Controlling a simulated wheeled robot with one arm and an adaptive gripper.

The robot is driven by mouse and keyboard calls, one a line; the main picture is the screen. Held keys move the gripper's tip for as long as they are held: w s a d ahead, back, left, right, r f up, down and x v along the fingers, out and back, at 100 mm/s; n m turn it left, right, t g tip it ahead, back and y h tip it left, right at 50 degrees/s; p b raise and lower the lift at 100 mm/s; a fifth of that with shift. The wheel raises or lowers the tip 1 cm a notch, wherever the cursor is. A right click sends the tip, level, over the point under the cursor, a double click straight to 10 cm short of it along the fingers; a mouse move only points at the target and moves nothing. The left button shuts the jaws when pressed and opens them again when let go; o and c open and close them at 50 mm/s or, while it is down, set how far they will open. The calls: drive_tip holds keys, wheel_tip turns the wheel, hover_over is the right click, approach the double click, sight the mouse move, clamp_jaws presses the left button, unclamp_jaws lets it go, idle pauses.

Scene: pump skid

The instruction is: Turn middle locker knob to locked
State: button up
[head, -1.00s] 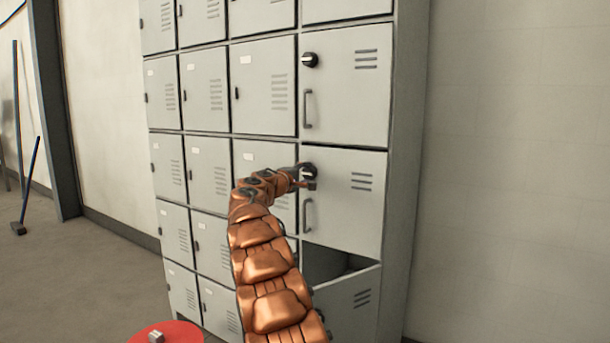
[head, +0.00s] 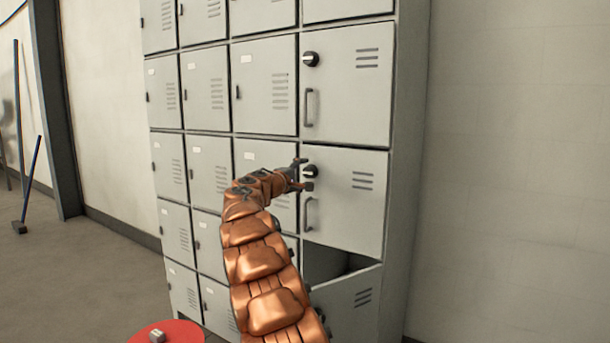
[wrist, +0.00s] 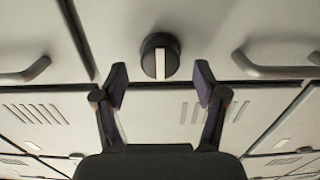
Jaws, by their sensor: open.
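The middle locker knob (head: 310,171) is round and dark, on the upper left of the middle door (head: 343,200) in the right column. In the wrist view the knob (wrist: 160,58) shows a white pointer bar that runs up and down in that picture. My gripper (head: 301,173) is just left of the knob in the head view and partly overlaps it. In the wrist view my gripper (wrist: 161,82) is open and empty, with one fingertip on each side of the knob and clear gaps. The knob lies a little beyond the fingertips, roughly centred between them.
The upper door has a similar knob (head: 311,59) and a bar handle (head: 309,107). The middle door's handle (head: 308,214) is below its knob. The bottom right compartment (head: 340,295) stands open at its top. A red round surface (head: 180,333) is at lower left.

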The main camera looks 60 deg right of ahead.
drive_tip(key=a, duration=1)
drive_tip(key=shift+s, duration=0.2)
drive_tip(key=shift+a, duration=0.1)
drive_tip(key=s+a+f+m+g+y, duration=0.1)
drive_tip(key=s+a+f+y, duration=0.3)
drive_tip(key=s+a+f, duration=0.5)
drive_tip(key=s+a+f+m+y, duration=0.1)
drive_tip(key=s+a+f+y, duration=0.4)
drive_tip(key=a, duration=0.8)
drive_tip(key=s+a+f+m+g+y, duration=0.1)
drive_tip(key=s+a+f+y, duration=0.2)
drive_tip(key=s+a+f, duration=0.65)
drive_tip(key=s+a+f+n+y, duration=0.15)
drive_tip(key=s+a, duration=0.25)
drive_tip(key=a, duration=0.4)
drive_tip(key=s+a+f+g+y, duration=0.1)
drive_tip(key=s+a+f+y, duration=0.25)
drive_tip(key=a, duration=0.45)
drive_tip(key=s+a+f+n+y, duration=0.1)
drive_tip(key=s+a, duration=0.3)
drive_tip(key=a, duration=0.4)
drive_tip(key=s+p+v, duration=0.2)
drive_tip(key=p+v, duration=0.7)
drive_tip(key=s+p+v, duration=0.2)
drive_tip(key=p+v, duration=0.8)
drive_tip(key=shift+w+r+t, duration=0.2)
drive_tip(key=shift+r+t, duration=0.1)
drive_tip(key=shift+r, duration=0.15)
